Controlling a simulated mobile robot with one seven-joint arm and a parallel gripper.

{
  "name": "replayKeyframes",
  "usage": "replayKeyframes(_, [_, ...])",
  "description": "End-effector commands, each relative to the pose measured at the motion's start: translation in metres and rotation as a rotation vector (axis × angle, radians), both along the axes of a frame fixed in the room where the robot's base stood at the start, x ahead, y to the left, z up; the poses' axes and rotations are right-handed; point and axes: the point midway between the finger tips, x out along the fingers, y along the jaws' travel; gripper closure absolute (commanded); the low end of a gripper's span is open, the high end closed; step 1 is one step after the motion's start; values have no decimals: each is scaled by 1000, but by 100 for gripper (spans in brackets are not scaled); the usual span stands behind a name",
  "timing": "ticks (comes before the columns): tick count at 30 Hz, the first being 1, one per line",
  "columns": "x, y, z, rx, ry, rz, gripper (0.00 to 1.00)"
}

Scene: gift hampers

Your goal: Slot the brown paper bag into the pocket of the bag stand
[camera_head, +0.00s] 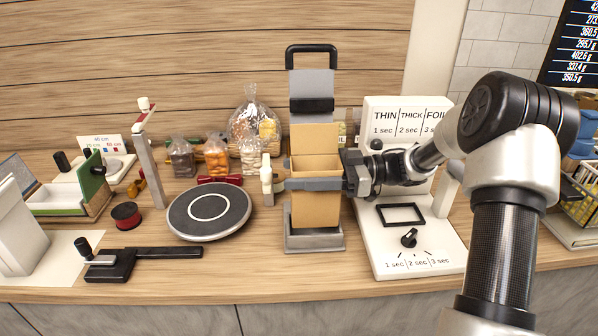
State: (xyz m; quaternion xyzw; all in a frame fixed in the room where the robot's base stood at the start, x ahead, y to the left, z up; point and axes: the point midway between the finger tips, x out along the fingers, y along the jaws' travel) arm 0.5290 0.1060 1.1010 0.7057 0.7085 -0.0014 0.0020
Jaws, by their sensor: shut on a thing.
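The brown paper bag (315,209) is upright and open at the top, in the middle of the counter in the head view. The bag stand (314,241) has a grey base, a tall back plate and a black handle on top. The bag is in front of the back plate, with its lower end at the base. I cannot tell whether its bottom rests in the pocket. My gripper (312,184) reaches in from the right and is shut on the bag at mid-height. A grey finger crosses the bag's front; the other finger is hidden.
A sealing machine (452,258) with a dial stands close on the right, under my arm. A round dark turntable (209,210) is on the left. Filled clear bags (216,156) stand behind it. A black tool (125,264) lies at the front left. The counter before the stand is clear.

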Motion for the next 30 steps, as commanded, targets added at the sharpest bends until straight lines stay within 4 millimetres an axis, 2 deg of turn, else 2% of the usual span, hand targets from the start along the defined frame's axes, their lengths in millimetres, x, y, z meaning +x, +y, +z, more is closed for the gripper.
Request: replayKeyframes(30, [0, 0, -6, 1, -1, 0, 92])
